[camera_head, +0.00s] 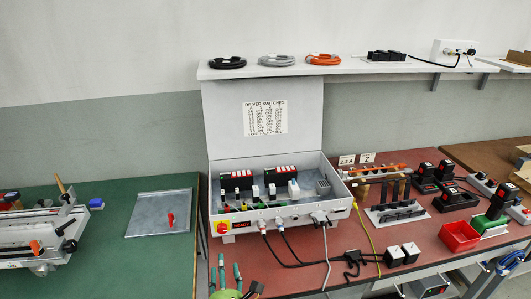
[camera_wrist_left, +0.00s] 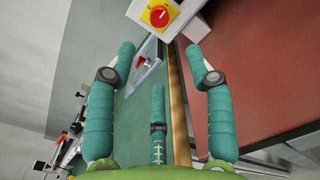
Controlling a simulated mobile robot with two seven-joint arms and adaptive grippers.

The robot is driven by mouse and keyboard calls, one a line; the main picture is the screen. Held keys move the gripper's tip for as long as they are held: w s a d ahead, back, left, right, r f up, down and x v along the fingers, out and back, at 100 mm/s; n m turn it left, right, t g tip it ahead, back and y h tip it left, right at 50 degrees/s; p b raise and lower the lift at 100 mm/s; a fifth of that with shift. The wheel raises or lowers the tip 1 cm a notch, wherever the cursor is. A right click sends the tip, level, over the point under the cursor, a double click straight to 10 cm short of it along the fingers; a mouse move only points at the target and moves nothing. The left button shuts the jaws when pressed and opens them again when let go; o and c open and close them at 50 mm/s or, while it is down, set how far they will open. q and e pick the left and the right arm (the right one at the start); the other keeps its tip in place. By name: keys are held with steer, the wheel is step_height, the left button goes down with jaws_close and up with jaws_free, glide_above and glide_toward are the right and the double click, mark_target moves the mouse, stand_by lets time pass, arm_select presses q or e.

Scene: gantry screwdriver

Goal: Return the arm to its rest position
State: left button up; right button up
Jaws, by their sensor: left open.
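My left gripper (camera_head: 225,272) shows at the bottom of the head view, with teal fingers on a green palm. It is in front of the open grey control box (camera_head: 335,200), near the gap between the two tables. In the left wrist view the left gripper (camera_wrist_left: 160,62) has its teal fingers spread apart with nothing between them. The box's red rotary switch (camera_wrist_left: 159,16) shows beyond the fingertips; it also shows in the head view (camera_head: 222,228). My right gripper is in neither view.
The green table (camera_head: 110,262) at left holds a metal plate (camera_head: 150,222) and a clamp-like machine (camera_head: 38,238). The red table (camera_head: 425,245) at right holds the box, a red bin (camera_head: 459,236), black tools and cables. A white shelf (camera_head: 345,68) runs above.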

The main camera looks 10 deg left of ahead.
arm_select(q)
steer(key=s+a+f+n+g, duration=0.4)
steer(key=s+n, duration=0.3)
steer(key=n, duration=0.4)
steer(key=s+a+f+n+g, duration=0.2)
steer(key=s+a+n+g, duration=0.3)
steer(key=n, duration=0.6)
steer(key=s+d+r+n+g+h, duration=0.1)
steer(key=s+d+n+g+h, duration=0.15)
steer(key=s+n, duration=0.45)
steer(key=s+d+r+n+g+h, duration=0.1)
steer(key=s+d+n+g+h, duration=0.15)
steer(key=s+n, duration=0.5)
step_height(320, 180, down, 22)
steer(key=s+f, duration=0.1)
steer(key=s, duration=0.1)
steer(key=s+a+f+m+g, duration=0.1)
steer(key=s+a+f+g, duration=0.1)
steer(key=s+f, duration=1.2)
steer(key=shift+s+a, duration=0.3)
steer(key=shift+s, duration=0.9)
